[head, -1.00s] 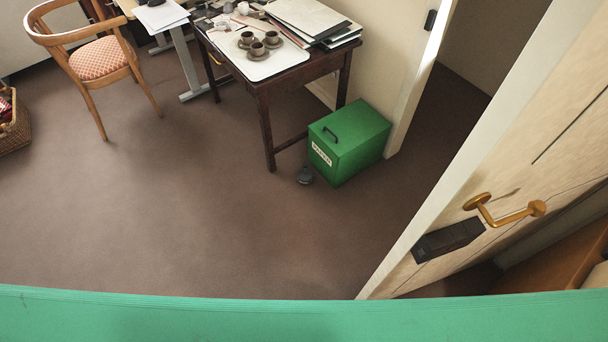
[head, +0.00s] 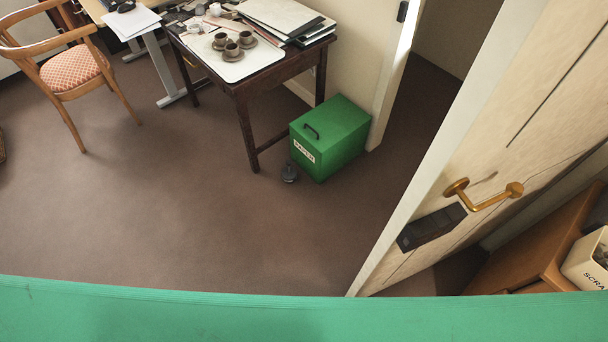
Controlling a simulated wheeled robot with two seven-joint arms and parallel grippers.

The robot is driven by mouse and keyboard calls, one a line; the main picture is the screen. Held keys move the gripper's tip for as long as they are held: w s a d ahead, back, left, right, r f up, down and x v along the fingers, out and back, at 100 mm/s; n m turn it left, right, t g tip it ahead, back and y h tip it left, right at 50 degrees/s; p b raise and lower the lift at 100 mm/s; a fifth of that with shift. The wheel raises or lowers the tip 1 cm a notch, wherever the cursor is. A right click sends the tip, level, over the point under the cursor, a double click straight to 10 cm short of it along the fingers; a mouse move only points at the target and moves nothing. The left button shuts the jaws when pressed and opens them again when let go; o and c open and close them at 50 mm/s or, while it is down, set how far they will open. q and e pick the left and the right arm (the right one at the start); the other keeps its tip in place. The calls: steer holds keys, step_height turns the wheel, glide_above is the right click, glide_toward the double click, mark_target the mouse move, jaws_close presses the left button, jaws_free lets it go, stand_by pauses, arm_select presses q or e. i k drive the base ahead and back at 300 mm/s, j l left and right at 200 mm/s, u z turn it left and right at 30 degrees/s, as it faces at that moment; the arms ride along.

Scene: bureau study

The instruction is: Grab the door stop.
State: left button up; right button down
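A small dark grey object with an upright knob or handle, which looks like the door stop (head: 289,172), sits on the brown carpet. It is at the left front corner of a green lidded box (head: 331,138), near the front leg of the dark wooden table (head: 262,82). I cannot tell whether it touches the box. Neither of my grippers shows in the head view.
An open door (head: 455,150) with a brass handle (head: 483,194) stands at the right, beside a doorway. A wooden armchair (head: 72,70) is at the left. Cups stand on a tray (head: 231,70) on the table. The carpet in the middle is clear.

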mark_target(289, 174)
steer(key=i+j+z, duration=0.25)
steer(key=z, duration=0.2)
steer(key=i+j+z, duration=0.15)
steer(key=j+z, duration=0.3)
steer(key=i+j+z, duration=0.1)
steer(key=j+z, duration=0.35)
